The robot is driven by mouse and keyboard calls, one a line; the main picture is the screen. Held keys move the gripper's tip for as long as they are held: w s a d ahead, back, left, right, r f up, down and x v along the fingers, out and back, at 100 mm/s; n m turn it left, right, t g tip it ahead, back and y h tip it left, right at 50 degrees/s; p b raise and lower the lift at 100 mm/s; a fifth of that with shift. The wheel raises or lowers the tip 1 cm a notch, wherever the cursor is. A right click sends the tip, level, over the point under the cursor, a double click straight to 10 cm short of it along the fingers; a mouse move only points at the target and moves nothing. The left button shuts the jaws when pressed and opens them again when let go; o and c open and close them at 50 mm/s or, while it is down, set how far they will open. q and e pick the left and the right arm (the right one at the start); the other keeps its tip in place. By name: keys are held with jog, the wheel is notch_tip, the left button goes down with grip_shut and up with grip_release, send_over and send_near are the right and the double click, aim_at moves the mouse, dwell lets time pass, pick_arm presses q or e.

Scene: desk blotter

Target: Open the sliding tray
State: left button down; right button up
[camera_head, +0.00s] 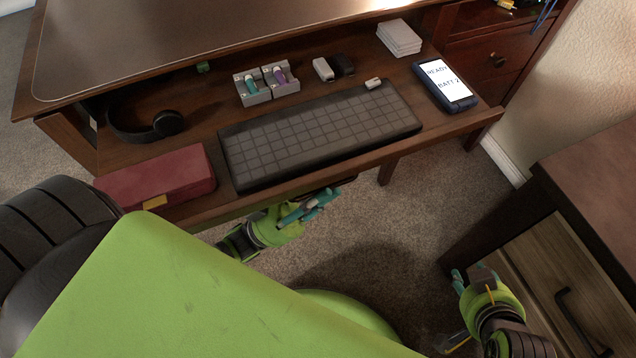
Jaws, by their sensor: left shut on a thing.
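The sliding tray (440,132) is a brown wooden shelf under the desk top. It stands pulled out, with its contents exposed. A dark handle (343,184) shows below its front edge. My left gripper (312,205), with teal fingers, is at this handle, under the middle of the front edge, and is shut on it. The fingers hide part of the handle. My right gripper (468,280) hangs at the lower right, away from the tray, beside a wooden drawer cabinet. Its finger opening is not clear from this angle.
On the tray lie a keyboard (318,132), a red case (160,178), headphones (165,124), a grey holder (253,88), a phone-like device (445,83) and a white stack (399,38). The desk top (180,30) overhangs behind. A cabinet (575,280) stands at right. Carpet is clear between.

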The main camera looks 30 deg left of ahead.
pick_arm(q)
jog(key=c, duration=1.2)
grip_release()
jog(key=v, duration=1.2)
